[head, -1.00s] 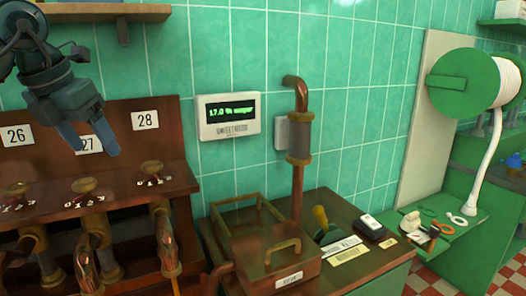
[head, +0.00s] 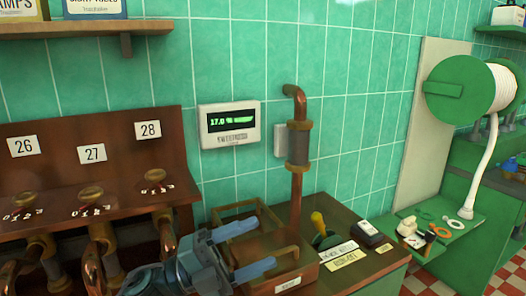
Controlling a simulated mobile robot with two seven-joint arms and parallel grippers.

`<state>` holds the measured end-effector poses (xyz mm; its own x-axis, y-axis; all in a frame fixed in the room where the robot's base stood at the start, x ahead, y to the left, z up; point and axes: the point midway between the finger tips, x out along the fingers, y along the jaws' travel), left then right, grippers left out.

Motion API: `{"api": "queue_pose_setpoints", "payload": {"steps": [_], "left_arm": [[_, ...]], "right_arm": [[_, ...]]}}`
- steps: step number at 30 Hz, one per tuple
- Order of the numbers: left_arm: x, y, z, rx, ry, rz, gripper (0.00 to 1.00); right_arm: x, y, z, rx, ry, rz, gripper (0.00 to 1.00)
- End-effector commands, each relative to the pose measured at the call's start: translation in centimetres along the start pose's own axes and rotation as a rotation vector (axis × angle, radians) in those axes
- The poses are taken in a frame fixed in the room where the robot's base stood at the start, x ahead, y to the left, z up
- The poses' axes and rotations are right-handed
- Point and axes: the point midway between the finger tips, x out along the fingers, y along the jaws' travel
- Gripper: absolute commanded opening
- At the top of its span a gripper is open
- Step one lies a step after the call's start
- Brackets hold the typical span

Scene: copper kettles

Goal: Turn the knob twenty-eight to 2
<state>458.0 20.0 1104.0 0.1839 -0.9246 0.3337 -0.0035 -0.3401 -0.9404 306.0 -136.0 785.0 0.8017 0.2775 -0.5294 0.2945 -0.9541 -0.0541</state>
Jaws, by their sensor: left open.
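Knob twenty-eight (head: 155,175) is a small brass knob on the brown wooden panel, below the white label "28" (head: 147,129). A row of small white marks lies just in front of it; I cannot tell which one it points at. My left gripper (head: 246,250) is open and empty, with its blue fingers pointing right. It is below and to the right of the knob, apart from it, and in front of the wooden tray. My right gripper is not in view.
Knobs twenty-seven (head: 91,193) and twenty-six (head: 26,198) sit to the left on the same panel, with copper pipes below. A wooden tray (head: 291,283) and an upright copper pipe (head: 296,190) stand to the right. A wall display (head: 230,124) reads about 17.0 %.

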Motion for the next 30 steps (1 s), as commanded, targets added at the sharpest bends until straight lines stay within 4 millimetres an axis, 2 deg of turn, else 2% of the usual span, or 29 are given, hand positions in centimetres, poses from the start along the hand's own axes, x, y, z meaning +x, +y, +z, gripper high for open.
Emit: {"api": "queue_pose_setpoints", "payload": {"steps": [1,5,9,11,12,15,18,21,24,30], "left_arm": [[-0.8,0.8,0.2,-0.112,-0.102,-0.078,0.70],[-4.4,3.8,1.6,-0.380,-0.394,-0.231,0.70],[-10.2,9.4,1.7,-0.682,-0.737,-0.325,0.70],[-13.0,12.3,0.8,-0.817,-0.888,-0.345,0.70],[-14.9,14.4,-0.2,-0.905,-0.987,-0.349,0.70],[-19.0,18.9,-3.4,-1.102,-1.202,-0.343,0.70],[-21.9,22.1,-6.8,-1.250,-1.357,-0.322,0.70],[-23.6,24.0,-9.4,-1.347,-1.454,-0.302,0.70],[-24.4,24.9,-10.8,-1.396,-1.502,-0.288,0.70],[-24.7,25.2,-11.2,-1.412,-1.516,-0.283,0.70]], "right_arm": [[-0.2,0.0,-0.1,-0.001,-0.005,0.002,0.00],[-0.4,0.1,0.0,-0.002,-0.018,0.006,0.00],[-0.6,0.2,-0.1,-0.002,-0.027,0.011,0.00],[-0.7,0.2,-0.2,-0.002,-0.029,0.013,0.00],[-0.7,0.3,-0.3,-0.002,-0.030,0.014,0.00],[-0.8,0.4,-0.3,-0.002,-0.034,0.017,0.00],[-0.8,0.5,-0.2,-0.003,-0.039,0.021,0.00],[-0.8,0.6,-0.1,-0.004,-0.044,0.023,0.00],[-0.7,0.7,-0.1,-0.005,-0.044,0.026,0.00],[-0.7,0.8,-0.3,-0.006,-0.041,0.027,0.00]]}}
